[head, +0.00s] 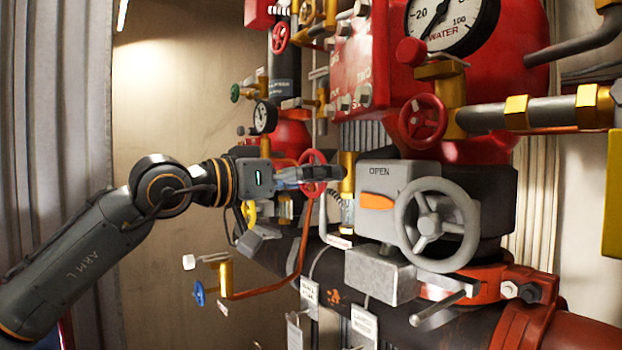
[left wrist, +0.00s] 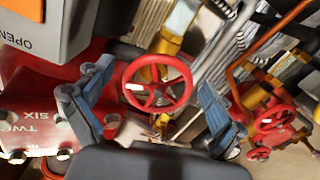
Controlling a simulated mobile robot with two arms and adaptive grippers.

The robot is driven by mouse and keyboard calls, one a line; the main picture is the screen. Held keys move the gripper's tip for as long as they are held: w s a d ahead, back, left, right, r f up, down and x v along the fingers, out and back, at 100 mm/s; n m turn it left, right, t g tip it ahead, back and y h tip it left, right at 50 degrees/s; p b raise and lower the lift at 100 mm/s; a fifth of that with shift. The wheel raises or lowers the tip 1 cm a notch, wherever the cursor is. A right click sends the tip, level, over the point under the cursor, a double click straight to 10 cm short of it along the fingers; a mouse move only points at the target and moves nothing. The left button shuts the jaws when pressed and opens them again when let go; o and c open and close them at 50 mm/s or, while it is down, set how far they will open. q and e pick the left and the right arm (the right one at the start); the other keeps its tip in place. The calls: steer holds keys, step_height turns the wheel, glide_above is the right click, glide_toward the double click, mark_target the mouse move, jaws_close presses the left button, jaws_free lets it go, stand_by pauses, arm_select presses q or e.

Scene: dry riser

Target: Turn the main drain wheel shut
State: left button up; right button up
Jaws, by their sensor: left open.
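A red handwheel (head: 311,153) stands on a brass valve, left of the grey box marked OPEN. I see no readable label naming it as the main drain. In the left wrist view this wheel (left wrist: 184,94) appears face-on between the two fingers, with a gap on each side. My left gripper (head: 337,173) reaches in from the left, and its fingers overlap the wheel in the head view. The left gripper (left wrist: 155,76) is open and holds nothing. Contact with the rim cannot be made out. My right gripper is out of view.
A grey handwheel (head: 405,228) is on the OPEN box (head: 377,203) to the right. Another red wheel (head: 422,122) sits above it. A copper pipe (head: 297,262) and a blue-handled valve (head: 199,293) are below. Free room lies left, before the wall.

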arm_select(q)
steer(key=shift+a, duration=0.1)
steer(key=v, duration=1.1)
steer(key=shift+s+a, duration=0.25)
steer(key=shift+a, duration=0.05)
